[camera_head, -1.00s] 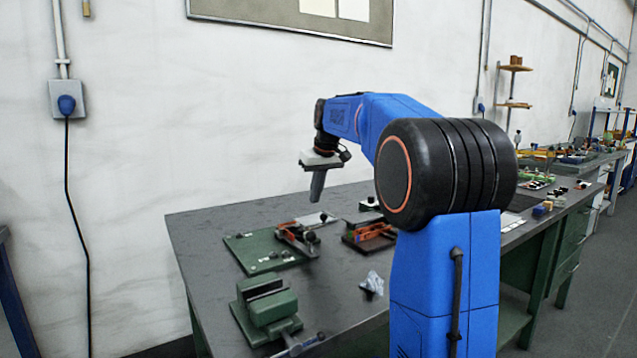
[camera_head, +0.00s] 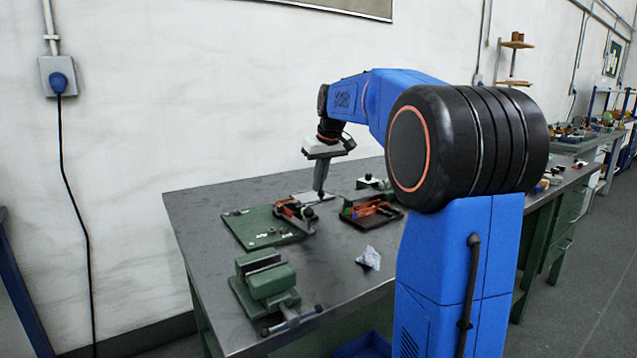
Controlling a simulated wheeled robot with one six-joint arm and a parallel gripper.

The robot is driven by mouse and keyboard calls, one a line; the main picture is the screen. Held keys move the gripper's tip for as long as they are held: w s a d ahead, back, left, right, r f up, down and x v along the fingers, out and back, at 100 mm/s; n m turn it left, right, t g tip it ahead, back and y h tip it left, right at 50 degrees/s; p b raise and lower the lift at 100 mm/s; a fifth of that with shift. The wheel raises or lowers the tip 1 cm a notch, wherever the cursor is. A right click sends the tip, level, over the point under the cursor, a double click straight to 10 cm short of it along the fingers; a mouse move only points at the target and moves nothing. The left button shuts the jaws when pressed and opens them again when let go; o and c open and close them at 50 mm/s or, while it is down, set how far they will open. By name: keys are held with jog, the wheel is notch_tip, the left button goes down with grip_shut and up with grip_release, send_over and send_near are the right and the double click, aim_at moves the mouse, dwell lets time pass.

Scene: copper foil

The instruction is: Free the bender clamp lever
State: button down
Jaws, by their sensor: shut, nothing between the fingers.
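The bender (camera_head: 293,213) stands at the right edge of a green board (camera_head: 252,236) on the workbench. It has an orange-red part and dark parts, with a dark knob at its right side. I cannot make out for sure which part is the clamp lever. My gripper (camera_head: 320,197) points down, shut and empty, just above or beside the right rear of the bender. At this size I cannot tell whether the fingertips touch it.
A green vise (camera_head: 266,282) stands at the front left of the bench (camera_head: 190,215). A dark tray (camera_head: 385,220) with red and coloured items lies right of the bender. A crumpled grey-blue rag (camera_head: 369,257) lies nearer the front. Bare bench surface lies between vise and rag.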

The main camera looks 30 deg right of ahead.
jog(key=shift+s+m, duration=0.3)
jog(key=shift+m, duration=0.1)
jog(key=s+m, duration=0.1)
jog(key=s+m+h, duration=0.1)
jog(key=m, duration=0.1)
jog(key=shift+s+m+h, duration=0.15)
jog(key=shift+m+h, duration=0.15)
jog(key=shift+s+a+m+g+h, duration=0.25)
jog(key=shift+s+a+m, duration=0.15)
jog(key=shift+s+m, duration=0.35)
jog(key=shift+s+a+m+g+h, duration=0.2)
jog(key=shift+s+a+m, duration=0.15)
jog(key=shift+s+m, duration=0.4)
jog(key=shift+s+a+m+g+h, duration=0.2)
jog(key=shift+s+a+m, duration=0.3)
jog(key=shift+m, duration=0.4)
jog(key=shift+s, duration=0.15)
notch_tip(320, 180, up, 11)
jog(key=shift+d, duration=0.15)
